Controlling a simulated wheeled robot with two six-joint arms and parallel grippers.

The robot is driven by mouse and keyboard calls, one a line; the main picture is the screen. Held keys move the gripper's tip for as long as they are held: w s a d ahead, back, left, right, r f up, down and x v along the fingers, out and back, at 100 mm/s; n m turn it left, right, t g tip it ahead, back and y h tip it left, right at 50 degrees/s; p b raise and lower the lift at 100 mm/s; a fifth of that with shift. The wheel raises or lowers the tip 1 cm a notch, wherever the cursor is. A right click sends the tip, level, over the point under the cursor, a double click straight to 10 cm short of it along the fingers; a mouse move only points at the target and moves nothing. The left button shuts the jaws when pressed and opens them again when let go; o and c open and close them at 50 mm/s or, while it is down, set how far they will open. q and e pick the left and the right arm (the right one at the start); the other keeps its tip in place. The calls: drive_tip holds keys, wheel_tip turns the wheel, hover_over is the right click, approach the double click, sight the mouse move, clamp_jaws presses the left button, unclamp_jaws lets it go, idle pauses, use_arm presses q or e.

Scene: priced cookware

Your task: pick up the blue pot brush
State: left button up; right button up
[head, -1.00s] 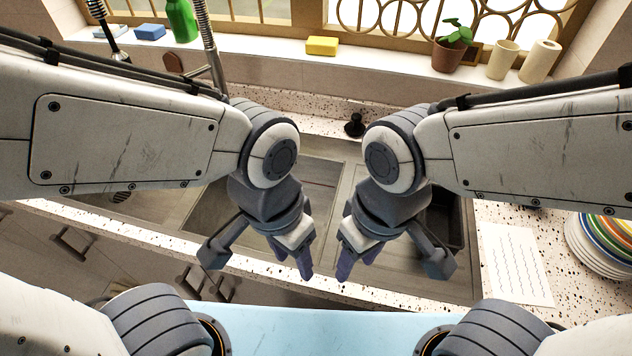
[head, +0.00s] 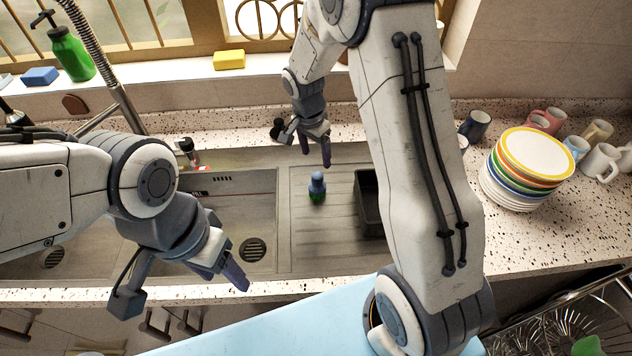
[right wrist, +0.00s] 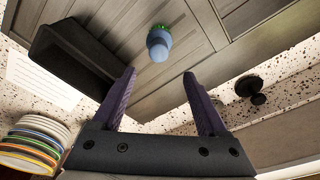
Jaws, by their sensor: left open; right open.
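The blue pot brush (head: 317,185), blue on top with a green base, stands on the ribbed drainboard of the sink, left of a dark basin. It also shows in the right wrist view (right wrist: 159,43), ahead of the fingertips and between their lines. My right gripper (head: 316,150) is open and empty, above and behind the brush in the head view, apart from it. Its two purple fingers (right wrist: 158,75) are spread in the right wrist view. My left gripper (head: 240,277) is open and empty over the front edge of the sink, left of the brush.
The dark basin (head: 369,205) is right of the brush. A stack of plates (head: 528,165) and several mugs stand on the right counter. The faucet (head: 122,100) rises at left. A black knob (right wrist: 249,88) sits behind the sink. The drainboard around the brush is clear.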

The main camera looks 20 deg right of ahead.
sight(317, 174)
drive_tip(key=f, duration=0.2)
drive_tip(key=f+p, duration=0.1)
drive_tip(key=f, duration=0.1)
drive_tip(key=shift+w+d, duration=0.1)
drive_tip(key=shift+d, duration=0.1)
wheel_tip(317, 174, down, 5)
drive_tip(key=shift+r+p, duration=0.1)
drive_tip(key=shift+p, duration=1.1)
drive_tip(key=shift+f, duration=0.3)
drive_tip(key=shift+c, duration=0.3)
drive_tip(key=shift+d, duration=0.1)
clamp_jaws()
drive_tip(key=shift+r, duration=0.2)
